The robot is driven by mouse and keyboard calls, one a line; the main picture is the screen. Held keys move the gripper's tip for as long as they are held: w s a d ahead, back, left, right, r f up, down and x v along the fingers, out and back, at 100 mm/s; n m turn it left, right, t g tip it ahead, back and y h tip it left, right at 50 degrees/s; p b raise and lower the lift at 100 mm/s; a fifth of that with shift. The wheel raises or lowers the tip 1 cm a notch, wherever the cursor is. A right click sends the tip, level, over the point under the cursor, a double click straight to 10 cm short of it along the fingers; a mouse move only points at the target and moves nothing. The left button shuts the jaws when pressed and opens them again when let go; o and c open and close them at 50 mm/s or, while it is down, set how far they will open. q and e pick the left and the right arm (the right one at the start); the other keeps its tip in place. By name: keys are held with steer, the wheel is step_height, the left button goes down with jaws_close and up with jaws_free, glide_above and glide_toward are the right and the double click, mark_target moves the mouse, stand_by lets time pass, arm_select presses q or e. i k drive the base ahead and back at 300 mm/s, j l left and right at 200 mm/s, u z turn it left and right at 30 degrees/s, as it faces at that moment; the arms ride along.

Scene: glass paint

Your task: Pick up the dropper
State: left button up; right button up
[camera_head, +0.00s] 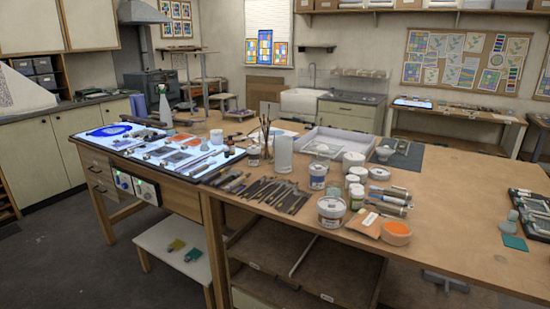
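I cannot pick out the dropper with certainty; many items on the workbench (450,235) are too small to tell. A small grey-green bottle (511,220) with a narrow top stands near the bench's right edge, beside a teal square (514,242). A pale bottle (165,107) stands at the back of the lit panel (90,143) on the left. Slender tools (277,195) lie in a row near the front middle of the bench. Neither of my grippers is in view.
Several paint jars (331,209) and an orange bowl (396,232) crowd the bench's middle. A white tray (310,133) lies behind them. A dark tray of tools (530,208) is at the right. The bench's front right is mostly clear. A low white stool (165,243) stands below.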

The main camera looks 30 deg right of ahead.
mark_target(387, 199)
steer(key=z, duration=1.65)
steer(key=i+j+u, duration=0.15)
steer(key=i, duration=0.5)
